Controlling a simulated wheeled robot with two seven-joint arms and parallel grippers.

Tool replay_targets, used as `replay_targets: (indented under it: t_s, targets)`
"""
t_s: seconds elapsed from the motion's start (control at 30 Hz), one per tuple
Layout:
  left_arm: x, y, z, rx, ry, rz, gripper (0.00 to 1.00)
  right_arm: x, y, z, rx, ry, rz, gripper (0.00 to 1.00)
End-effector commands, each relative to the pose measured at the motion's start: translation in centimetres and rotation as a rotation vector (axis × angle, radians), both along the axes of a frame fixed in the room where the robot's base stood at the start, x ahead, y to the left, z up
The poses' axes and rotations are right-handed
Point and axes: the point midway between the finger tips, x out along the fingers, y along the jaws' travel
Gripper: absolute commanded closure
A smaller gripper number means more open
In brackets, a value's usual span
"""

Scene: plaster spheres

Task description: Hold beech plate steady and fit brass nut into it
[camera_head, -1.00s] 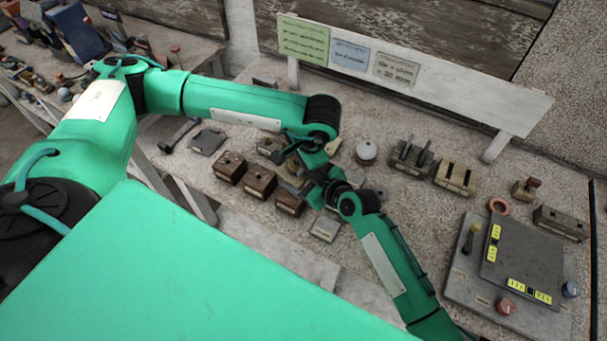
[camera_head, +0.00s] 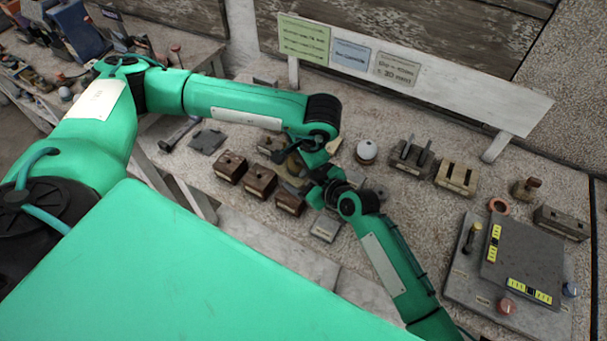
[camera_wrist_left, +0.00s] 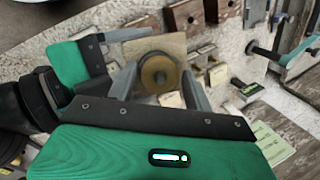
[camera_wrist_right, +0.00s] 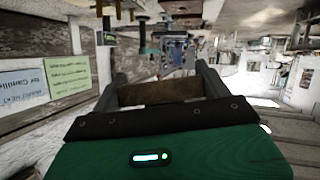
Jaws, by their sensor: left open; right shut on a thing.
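The beech plate (camera_wrist_left: 172,46) is a pale wooden square in the left wrist view. The brass nut (camera_wrist_left: 157,73) is a round golden disc with a dark centre in front of the plate's face. I cannot tell whether it is seated in the plate. My left gripper (camera_wrist_left: 160,88) is open, with one finger on each side of the nut. My right gripper (camera_wrist_right: 158,88) is shut on the plate, which shows as a brown edge (camera_wrist_right: 160,92) between its fingers. In the head view both grippers meet above the bench, and my arms largely hide the plate and nut.
Several brown blocks (camera_head: 230,167) stand left of and below the grippers. A white-topped round piece (camera_head: 367,150), a dark slotted block (camera_head: 411,156) and a pale slotted block (camera_head: 456,178) stand to the right. A control panel (camera_head: 525,255) lies farther right; a sign board (camera_head: 450,92) stands behind.

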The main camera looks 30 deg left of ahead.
Motion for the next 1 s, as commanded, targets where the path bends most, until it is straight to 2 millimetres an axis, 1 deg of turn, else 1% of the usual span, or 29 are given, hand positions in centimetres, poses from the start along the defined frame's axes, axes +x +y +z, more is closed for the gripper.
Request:
replay_targets:
  t_s: [0.07,0.17,1.0]
  targets:
    - [0.02,0.03,0.02,-0.006,-0.004,0.028,0.49,0.02,0.03,0.11,0.002,-0.001,-0.001,0.43]
    - [0.03,0.07,0.0,-0.028,-0.015,0.13,0.49,0.01,0.02,0.09,0.002,-0.001,-0.001,0.43]
    - [-0.01,0.11,0.01,-0.264,-0.155,1.221,0.49,0.01,0.02,0.09,0.002,-0.001,-0.001,0.43]
